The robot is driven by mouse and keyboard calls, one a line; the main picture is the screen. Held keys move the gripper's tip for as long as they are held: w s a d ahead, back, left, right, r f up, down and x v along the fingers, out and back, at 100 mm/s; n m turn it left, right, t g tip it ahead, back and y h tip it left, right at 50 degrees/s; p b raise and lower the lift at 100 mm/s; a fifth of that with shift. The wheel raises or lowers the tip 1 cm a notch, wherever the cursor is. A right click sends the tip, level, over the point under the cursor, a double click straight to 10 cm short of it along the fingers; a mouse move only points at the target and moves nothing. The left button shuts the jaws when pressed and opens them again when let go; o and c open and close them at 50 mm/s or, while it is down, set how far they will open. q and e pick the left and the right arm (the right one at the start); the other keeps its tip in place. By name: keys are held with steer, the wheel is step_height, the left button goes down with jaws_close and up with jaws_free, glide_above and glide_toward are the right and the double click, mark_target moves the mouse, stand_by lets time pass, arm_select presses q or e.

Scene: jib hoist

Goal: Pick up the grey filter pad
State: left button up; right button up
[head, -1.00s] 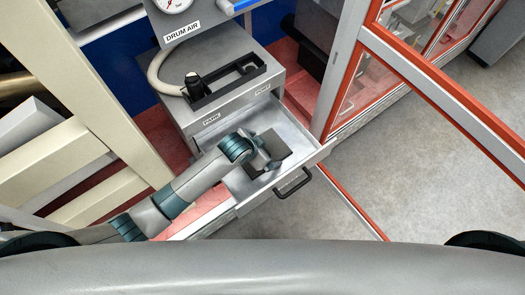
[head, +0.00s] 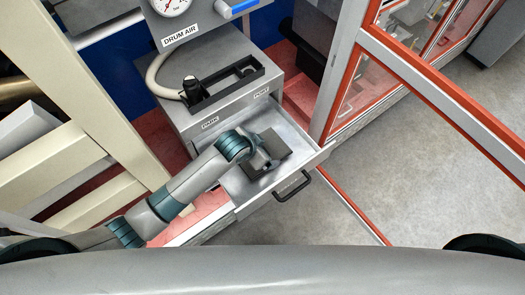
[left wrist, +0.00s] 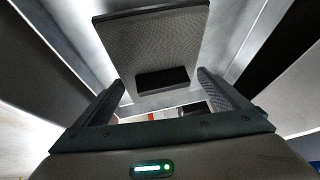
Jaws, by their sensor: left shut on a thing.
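The grey filter pad (head: 279,146) is a flat dark grey square at the open drawer in the head view. In the left wrist view the pad (left wrist: 150,40) fills the top middle, with a darker block (left wrist: 163,80) on its near part. My left gripper (head: 266,161) reaches over the drawer and is shut on the pad. Its two fingers stand on either side of the dark block in the left wrist view. The gripper hides part of the pad in the head view. My right gripper is out of view.
The pad is over the open metal drawer (head: 236,183) with a black handle (head: 293,187). Above the drawer is a grey cabinet with a black tray (head: 226,88) on top. A red-framed glass door (head: 440,86) stands to the right. A cream post (head: 100,90) stands left of the arm.

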mark_target(263, 147)
arm_select(q)
step_height(263, 147, up, 7)
steer(key=shift+r+b, duration=0.1)
steer(key=shift+b, duration=0.35)
